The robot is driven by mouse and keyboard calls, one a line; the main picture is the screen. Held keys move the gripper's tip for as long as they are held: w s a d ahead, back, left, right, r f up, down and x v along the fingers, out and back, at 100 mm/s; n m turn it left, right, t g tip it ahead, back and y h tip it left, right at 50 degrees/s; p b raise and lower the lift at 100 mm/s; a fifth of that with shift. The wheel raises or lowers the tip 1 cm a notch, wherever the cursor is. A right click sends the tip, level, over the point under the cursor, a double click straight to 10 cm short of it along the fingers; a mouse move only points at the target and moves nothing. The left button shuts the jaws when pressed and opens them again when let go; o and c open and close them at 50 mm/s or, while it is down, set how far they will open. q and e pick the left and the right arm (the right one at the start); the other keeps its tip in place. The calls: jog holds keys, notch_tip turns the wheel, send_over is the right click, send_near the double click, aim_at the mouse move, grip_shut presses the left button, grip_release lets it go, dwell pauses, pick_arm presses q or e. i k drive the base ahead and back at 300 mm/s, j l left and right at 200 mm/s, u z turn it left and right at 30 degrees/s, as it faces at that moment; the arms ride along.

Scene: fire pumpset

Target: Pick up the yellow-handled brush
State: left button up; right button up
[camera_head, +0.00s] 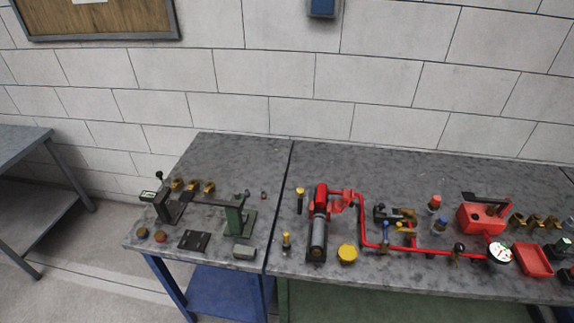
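Two small upright items with yellow show on the right-hand table in the head view. One (300,199) has a yellow top and a dark lower part and stands left of the red pump. The other (286,243) is yellowish and stands near the left end of that table, closer to the front. Both are too small to tell which is the yellow-handled brush. Neither of my grippers is in view.
The red pump (321,197) with red piping (363,225) stands right of these items. A yellow round cap (347,253) lies in front of it. A green vise-like tool (234,219) stands on the left table. A red toolbox (482,217) is at right. The tables' back strip is clear.

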aim_at(286, 242)
jog(key=k+j, duration=0.15)
jog(key=k+j+z, duration=0.1)
jog(key=j, duration=0.3)
jog(key=k, duration=0.65)
